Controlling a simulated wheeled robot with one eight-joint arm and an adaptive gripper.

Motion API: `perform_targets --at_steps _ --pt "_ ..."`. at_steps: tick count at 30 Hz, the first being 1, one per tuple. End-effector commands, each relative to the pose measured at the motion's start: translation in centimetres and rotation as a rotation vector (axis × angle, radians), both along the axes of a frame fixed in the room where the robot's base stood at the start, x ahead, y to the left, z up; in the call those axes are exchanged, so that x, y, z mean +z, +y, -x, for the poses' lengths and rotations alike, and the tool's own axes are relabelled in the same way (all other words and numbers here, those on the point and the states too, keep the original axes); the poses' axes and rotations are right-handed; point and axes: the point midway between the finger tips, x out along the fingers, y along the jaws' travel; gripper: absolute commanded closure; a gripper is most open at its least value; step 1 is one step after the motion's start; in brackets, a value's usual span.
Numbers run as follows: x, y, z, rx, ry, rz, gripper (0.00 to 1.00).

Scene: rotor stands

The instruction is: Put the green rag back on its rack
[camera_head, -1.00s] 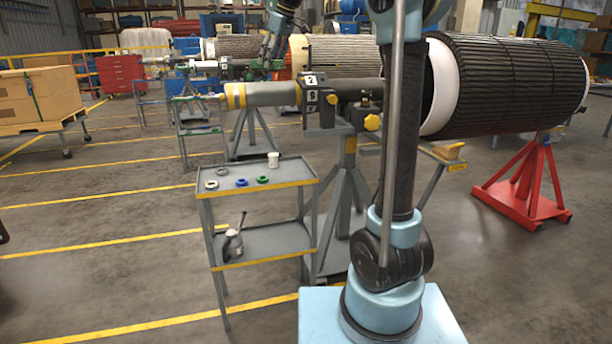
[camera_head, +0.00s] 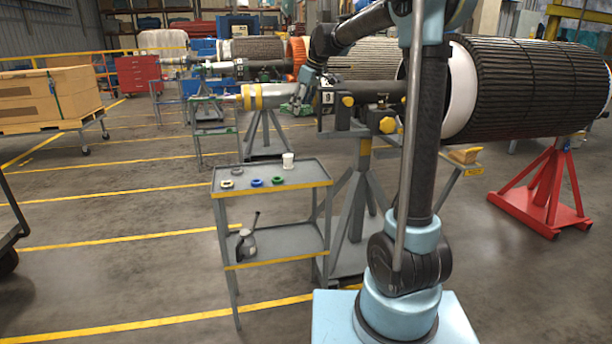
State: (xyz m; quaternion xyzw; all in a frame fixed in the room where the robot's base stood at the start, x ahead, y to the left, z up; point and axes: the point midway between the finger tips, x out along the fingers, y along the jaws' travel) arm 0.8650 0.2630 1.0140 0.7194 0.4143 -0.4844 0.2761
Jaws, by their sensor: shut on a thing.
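My gripper (camera_head: 301,92) is at the end of my outstretched arm, in the upper middle of the head view. It is beside or in front of the grey rotor shaft (camera_head: 272,95) with the yellow band.
A grey cart (camera_head: 240,189) with a white cup (camera_head: 288,160) and several small rings stands at front centre. A dark ribbed rotor (camera_head: 530,88) rests on a red stand (camera_head: 540,195) at right. Pallet boxes (camera_head: 45,97) stand at left. Striped floor is open between.

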Motion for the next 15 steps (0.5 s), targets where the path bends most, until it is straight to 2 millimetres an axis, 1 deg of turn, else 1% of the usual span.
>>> perform_targets --at_steps 1,3,6,10,12,15 --pt "-2.0 -0.6 0.1 0.000 0.001 0.000 0.70" --pt "-4.5 -1.2 0.5 0.004 0.000 0.000 0.70" --pt "-7.7 -2.1 1.2 0.011 0.001 0.000 0.70" --pt "-10.9 -3.1 2.2 0.019 0.001 0.000 0.70" --pt "-12.1 -3.4 2.7 0.021 0.002 0.000 0.70" --pt "-13.1 -3.7 3.1 0.024 0.002 0.000 0.70"
